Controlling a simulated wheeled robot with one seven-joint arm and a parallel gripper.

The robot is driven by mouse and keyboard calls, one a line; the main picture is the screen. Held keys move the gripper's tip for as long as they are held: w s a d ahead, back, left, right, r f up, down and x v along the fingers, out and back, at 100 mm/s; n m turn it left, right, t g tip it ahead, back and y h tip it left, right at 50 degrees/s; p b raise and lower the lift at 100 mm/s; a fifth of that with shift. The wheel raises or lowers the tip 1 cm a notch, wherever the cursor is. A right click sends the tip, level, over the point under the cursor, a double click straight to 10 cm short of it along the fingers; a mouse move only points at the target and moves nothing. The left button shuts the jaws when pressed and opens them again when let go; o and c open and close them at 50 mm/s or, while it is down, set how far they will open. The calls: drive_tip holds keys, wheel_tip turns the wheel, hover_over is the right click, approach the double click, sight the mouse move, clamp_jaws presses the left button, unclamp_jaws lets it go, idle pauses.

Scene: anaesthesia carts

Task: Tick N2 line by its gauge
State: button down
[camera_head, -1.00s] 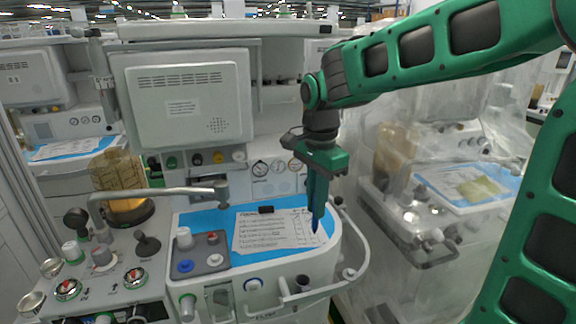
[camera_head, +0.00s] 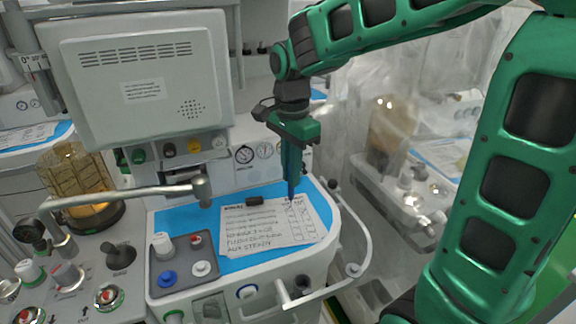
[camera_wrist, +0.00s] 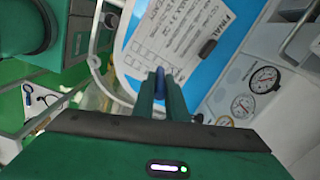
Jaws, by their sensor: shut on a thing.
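My gripper (camera_head: 291,180) points down over the right part of the white checklist (camera_head: 255,232). It is shut on a blue pen (camera_wrist: 160,78), seen between the fingers in the wrist view. The pen tip is near the upper tick-box columns; I cannot tell whether it touches the paper. The checklist lies on a blue mat (camera_head: 190,218). Its printed lines are too small to read surely, and I see no clear tick. Round gauges stand on the panel behind: one left gauge (camera_head: 244,154) in the head view, and a large gauge (camera_wrist: 265,79) in the wrist view.
A small black object (camera_head: 255,201) lies on the checklist's top edge. A grey tray with knobs (camera_head: 182,265) stands left of the sheet. A curved rail (camera_head: 362,240) bounds the right side. A grey monitor (camera_head: 140,95) rises behind left. A plastic-wrapped cart stands to the right.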

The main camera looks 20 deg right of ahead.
sight(291, 196)
drive_tip(key=shift+s+f, duration=0.1)
drive_tip(key=shift+f, duration=2.35)
drive_tip(key=shift+f, duration=0.55)
drive_tip(key=shift+s+d, duration=0.1)
drive_tip(key=shift+d, duration=0.35)
idle(1.0)
wheel_tip(291, 196, up, 7)
idle(1.1)
drive_tip(key=shift+f, duration=0.1)
idle(0.4)
drive_tip(key=shift+a+f, duration=0.15)
drive_tip(key=shift+f, duration=0.8)
drive_tip(key=shift+a+f, duration=0.2)
drive_tip(key=shift+f, duration=0.75)
drive_tip(key=shift+a+f, duration=0.15)
drive_tip(key=shift+f, duration=0.8)
